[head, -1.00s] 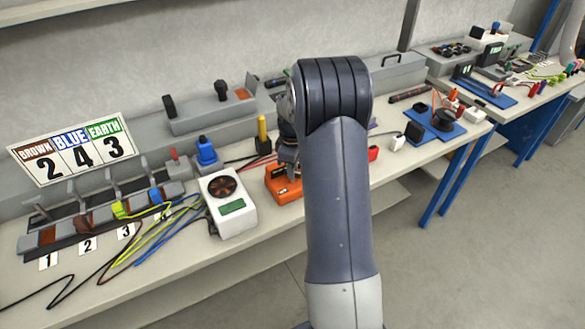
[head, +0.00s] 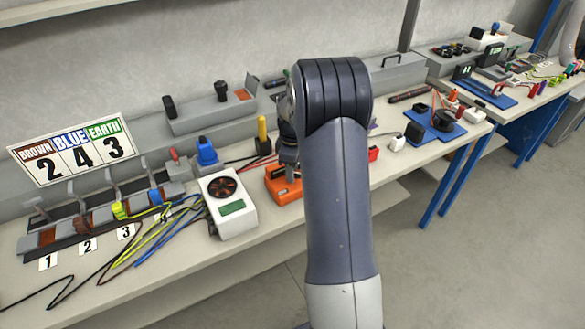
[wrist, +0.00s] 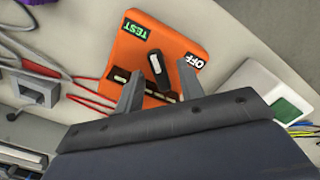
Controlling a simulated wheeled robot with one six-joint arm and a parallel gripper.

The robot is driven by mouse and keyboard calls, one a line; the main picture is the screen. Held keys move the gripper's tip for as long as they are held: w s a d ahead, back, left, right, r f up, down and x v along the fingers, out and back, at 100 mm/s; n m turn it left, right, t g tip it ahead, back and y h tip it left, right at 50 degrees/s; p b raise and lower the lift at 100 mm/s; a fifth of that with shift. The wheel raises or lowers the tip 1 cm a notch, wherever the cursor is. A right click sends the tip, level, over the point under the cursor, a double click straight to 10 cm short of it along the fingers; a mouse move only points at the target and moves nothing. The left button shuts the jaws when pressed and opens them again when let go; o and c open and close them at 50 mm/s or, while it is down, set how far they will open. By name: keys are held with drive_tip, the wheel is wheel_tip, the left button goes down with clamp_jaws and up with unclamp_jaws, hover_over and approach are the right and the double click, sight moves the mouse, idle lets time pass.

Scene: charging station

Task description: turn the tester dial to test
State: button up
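The tester is an orange box, seen in the wrist view (wrist: 187,37) and partly behind my arm in the head view (head: 284,188). It has a green TEST label (wrist: 135,28) and a black OFF label (wrist: 193,60). Its dial (wrist: 157,68) is a black bar knob with a white mark. The marked end points up and slightly left in the wrist view, toward the space between the labels. My gripper (wrist: 160,70) is open over the tester, its fingers apart on either side of the dial. I cannot tell whether either finger touches it. In the head view my arm hides the dial.
A white box with a green screen (head: 231,208) and a round fan-like part stands left of the tester. Coloured wires (head: 160,235) lie further left. A yellow-handled probe (head: 262,132) stands behind. A white plug (head: 397,143) is to the right.

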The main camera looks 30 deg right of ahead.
wheel_tip(320, 180, up, 11)
drive_tip(key=shift+b, duration=0.3)
drive_tip(key=shift+f, duration=0.25)
wheel_tip(320, 180, down, 11)
drive_tip(key=shift+r+p, duration=0.1)
drive_tip(key=shift+p, duration=0.2)
drive_tip(key=shift+r, duration=0.1)
idle(0.3)
idle(0.4)
